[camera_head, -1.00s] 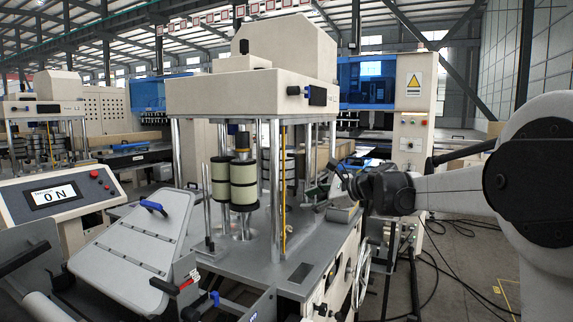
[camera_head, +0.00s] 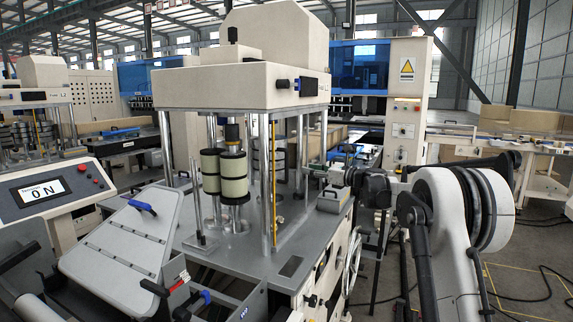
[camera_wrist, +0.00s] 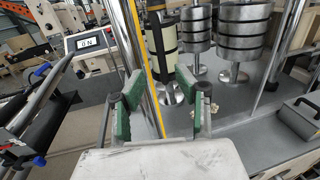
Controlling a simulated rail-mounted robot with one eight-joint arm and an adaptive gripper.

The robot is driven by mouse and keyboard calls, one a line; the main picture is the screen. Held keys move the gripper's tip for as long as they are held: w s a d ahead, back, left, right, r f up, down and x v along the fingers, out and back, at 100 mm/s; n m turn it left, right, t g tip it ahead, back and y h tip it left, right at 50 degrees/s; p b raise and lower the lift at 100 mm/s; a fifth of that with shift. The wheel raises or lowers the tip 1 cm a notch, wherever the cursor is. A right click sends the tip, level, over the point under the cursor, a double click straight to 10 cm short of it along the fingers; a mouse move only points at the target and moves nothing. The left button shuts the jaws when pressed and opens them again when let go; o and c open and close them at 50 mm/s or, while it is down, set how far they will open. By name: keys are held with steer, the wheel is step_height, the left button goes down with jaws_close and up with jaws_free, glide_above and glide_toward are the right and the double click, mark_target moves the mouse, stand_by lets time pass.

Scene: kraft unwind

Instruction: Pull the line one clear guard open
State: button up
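The near machine (camera_head: 240,85) has a cream top block on metal posts above a grey deck. No clear guard can be made out for certain; a see-through panel between the posts cannot be told from open space. A yellow strip (camera_head: 274,185) runs upright beside the front post; it also shows in the wrist view (camera_wrist: 146,62). My gripper (camera_head: 318,172) is at the machine's right side, near the posts. In the wrist view its two green-padded fingers (camera_wrist: 160,82) are spread with nothing held, and the post and strip appear beyond and between them.
Cream spools (camera_head: 233,178) stand inside the posts. A tilted grey panel (camera_head: 125,240) with a blue handle is at front left. A grey handled block (camera_wrist: 300,117) lies right of my gripper.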

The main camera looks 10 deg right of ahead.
steer(key=p, duration=0.2)
glide_above(287, 179)
steer(key=shift+w, duration=0.4)
steer(key=shift+c, duration=0.3)
jaws_close()
